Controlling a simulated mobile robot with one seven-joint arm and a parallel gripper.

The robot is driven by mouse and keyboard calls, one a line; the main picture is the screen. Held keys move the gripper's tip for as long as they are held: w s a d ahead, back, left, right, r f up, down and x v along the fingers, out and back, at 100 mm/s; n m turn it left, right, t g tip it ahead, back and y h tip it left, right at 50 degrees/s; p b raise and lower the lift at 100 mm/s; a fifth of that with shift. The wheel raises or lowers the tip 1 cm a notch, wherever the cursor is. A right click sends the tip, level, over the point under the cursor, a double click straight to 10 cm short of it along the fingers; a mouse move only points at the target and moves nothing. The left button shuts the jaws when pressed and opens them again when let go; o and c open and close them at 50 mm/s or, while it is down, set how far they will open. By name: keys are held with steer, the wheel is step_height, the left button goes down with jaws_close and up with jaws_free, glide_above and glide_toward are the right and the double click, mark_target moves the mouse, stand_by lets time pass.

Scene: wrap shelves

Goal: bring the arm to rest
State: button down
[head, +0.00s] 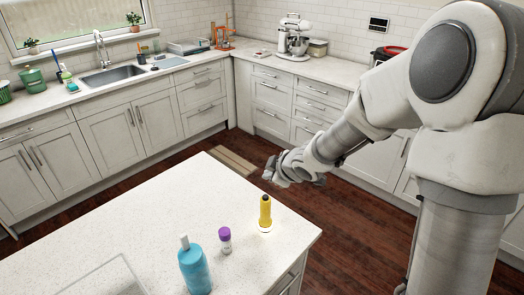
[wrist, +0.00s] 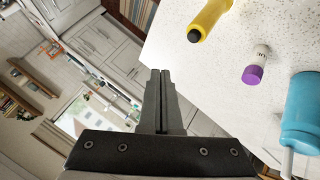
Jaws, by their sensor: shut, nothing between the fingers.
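My gripper (head: 284,172) is shut and empty at the end of my arm. In the head view it hangs in the air past the far right side of the white island counter (head: 150,225). In the wrist view its two fingers (wrist: 160,75) are together with nothing between them, beside the counter edge.
On the island stand a yellow flashlight (head: 265,211), a purple-capped small bottle (head: 225,241) and a blue bottle (head: 194,268). A glass tray (head: 118,262) lies at the front left. Back counters hold a sink (head: 112,76) and a stand mixer (head: 294,38). The floor between is clear except for a mat (head: 232,161).

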steer(key=s+d+r+m+h, duration=0.6)
steer(key=s+d+r+m, duration=0.2)
steer(key=s+d+r, duration=0.35)
steer(key=s+r+m+g+y, duration=0.1)
steer(key=s+m, duration=0.2)
steer(key=s, duration=0.6)
steer(key=s+a+r+m+g+b, duration=0.1)
steer(key=s+m, duration=0.2)
steer(key=s, duration=0.5)
steer(key=shift+s+g+y, duration=0.3)
steer(key=shift+s+y, duration=0.1)
